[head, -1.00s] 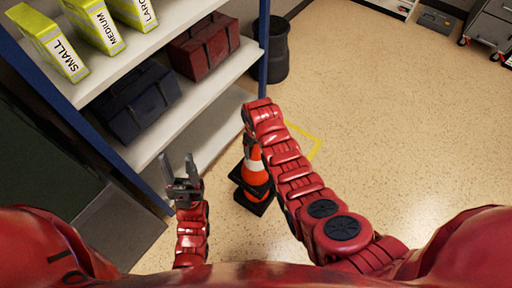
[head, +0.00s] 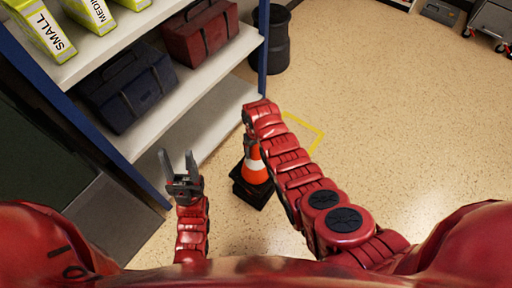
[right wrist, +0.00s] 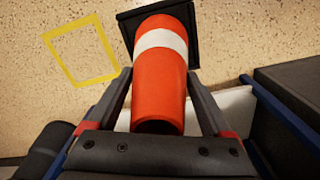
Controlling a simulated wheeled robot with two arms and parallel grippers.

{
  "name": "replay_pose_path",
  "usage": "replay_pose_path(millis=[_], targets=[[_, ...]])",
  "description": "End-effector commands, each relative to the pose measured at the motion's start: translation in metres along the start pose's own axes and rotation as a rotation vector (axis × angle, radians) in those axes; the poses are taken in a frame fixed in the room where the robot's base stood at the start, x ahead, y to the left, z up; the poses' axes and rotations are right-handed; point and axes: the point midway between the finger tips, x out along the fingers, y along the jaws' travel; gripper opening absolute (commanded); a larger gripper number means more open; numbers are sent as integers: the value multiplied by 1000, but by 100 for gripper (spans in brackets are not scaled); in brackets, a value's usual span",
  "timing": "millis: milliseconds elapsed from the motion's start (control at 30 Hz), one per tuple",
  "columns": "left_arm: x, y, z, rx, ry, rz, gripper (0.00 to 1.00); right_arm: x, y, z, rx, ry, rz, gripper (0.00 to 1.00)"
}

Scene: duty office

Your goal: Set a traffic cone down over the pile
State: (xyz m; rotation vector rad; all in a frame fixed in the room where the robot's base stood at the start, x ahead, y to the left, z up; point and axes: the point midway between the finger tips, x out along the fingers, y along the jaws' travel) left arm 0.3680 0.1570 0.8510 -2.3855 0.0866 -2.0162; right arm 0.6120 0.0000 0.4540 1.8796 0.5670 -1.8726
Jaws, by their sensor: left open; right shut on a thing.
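An orange traffic cone (head: 255,173) with a white band and black base is upright beside the shelf. It also shows in the right wrist view (right wrist: 160,85), between the fingers of my right gripper (right wrist: 158,75), which is shut on its upper part. In the head view my right forearm hides part of the cone. Directly below it is a dark, layered base, the pile (head: 250,197); its cone bodies are hidden. I cannot tell if the held cone's base touches it. My left gripper (head: 179,165) is open and empty, left of the cone.
A shelf unit (head: 215,125) with a blue bag (head: 130,90), a red bag (head: 200,33) and yellow boxes (head: 40,30) stands at left. A dark bin (head: 271,40) is behind its post. A yellow floor outline (head: 310,130) lies empty.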

Motion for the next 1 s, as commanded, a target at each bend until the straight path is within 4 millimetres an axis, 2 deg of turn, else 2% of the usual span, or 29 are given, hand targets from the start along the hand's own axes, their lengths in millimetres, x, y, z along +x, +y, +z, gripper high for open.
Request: replay_pose_path(millis=[700,1000], targets=[[-50,2,8,0,0,0,50,60,-1,-1,-2,2,1,0],[-67,3,11,0,0,0,50,80,-1,-2,-2,6,2,0]])
